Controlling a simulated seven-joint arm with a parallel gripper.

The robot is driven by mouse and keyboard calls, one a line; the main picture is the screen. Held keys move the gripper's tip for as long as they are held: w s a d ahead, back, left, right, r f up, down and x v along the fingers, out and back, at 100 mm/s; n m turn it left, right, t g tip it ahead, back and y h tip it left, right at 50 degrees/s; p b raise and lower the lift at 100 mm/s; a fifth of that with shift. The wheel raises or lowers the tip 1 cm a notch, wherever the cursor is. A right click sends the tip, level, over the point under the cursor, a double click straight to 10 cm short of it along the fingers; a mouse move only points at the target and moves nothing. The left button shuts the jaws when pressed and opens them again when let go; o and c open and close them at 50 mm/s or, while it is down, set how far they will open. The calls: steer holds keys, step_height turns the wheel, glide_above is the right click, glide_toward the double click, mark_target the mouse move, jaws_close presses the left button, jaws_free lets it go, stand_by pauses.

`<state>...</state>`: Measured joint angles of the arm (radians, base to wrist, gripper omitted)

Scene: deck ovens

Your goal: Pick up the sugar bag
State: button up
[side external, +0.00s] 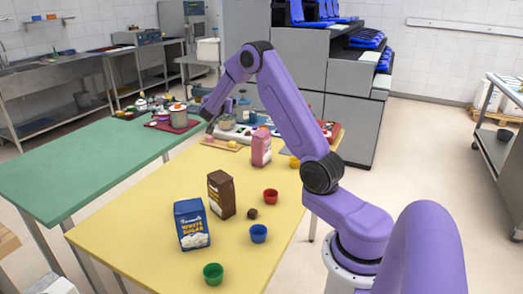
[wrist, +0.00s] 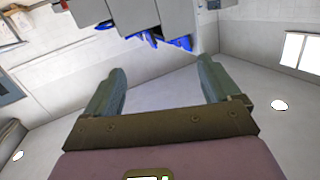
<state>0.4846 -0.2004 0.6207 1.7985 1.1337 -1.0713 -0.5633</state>
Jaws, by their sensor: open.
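The sugar bag (side external: 192,224) is dark blue with a white label reading "white sugar". It stands upright on the yellow table (side external: 140,222), near its front left part. My gripper (side external: 210,124) hangs over the far end of the table, well away from the bag, and is small in the side view. In the wrist view my gripper (wrist: 160,88) has its two fingers wide apart with nothing between them. The sugar bag does not show in the wrist view.
A brown bag (side external: 221,194) stands just right of the sugar bag. Green (side external: 213,273), blue (side external: 258,233) and red (side external: 270,196) cups and a small brown ball (side external: 252,213) lie nearby. A pink bag (side external: 261,147) stands farther back. A green table (side external: 75,170) adjoins at left.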

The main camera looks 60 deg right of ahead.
steer(key=s+d+f+m+g+h, duration=0.2)
steer(key=s+d+m+g+h, duration=0.15)
steer(key=s+d+g, duration=0.55)
steer(key=t, duration=0.2)
glide_toward(261, 132)
steer(key=shift+m+y, duration=0.25)
steer(key=shift+y, duration=0.2)
steer(key=d, duration=0.4)
steer(key=shift+s+d+r, duration=0.1)
steer(key=shift+s+d, duration=0.15)
steer(key=shift+d, duration=0.1)
steer(key=shift+s+d, duration=0.15)
steer(key=shift+d, duration=2.3)
steer(key=shift+c, duration=0.4)
jaws_close()
steer(key=shift+r, duration=0.1)
